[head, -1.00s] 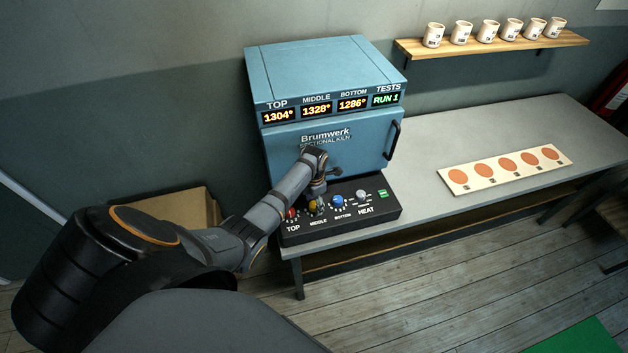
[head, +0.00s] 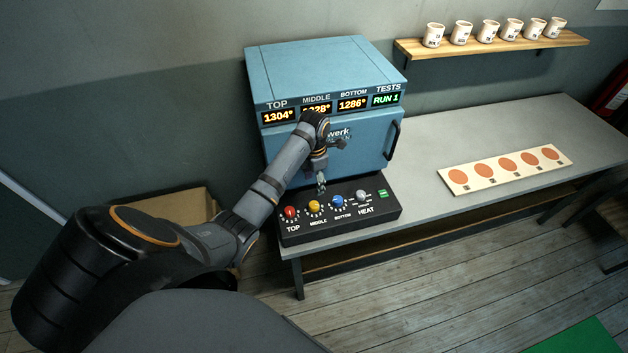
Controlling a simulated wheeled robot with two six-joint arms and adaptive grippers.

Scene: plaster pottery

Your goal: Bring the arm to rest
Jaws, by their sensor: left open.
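My left arm reaches in from the left side of the head view. My left gripper (head: 321,186) points down just above the back of the black control panel, over the yellow middle knob (head: 314,206). It is open and holds nothing. The arm's wrist covers part of the kiln's name and the middle display. The blue kiln (head: 320,75) stands on the bench with its door shut. Its displays read 1304°, 1286° and RUN 1 where they show. The red top knob (head: 290,212), blue bottom knob (head: 338,201) and grey heat knob (head: 361,196) are uncovered. My right gripper is out of view.
The grey bench (head: 470,125) runs to the right of the kiln. A pale board (head: 483,183) with several orange discs lies on it. A wooden shelf (head: 480,47) above holds several white cups. A cardboard box (head: 170,203) is on the floor left of the bench.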

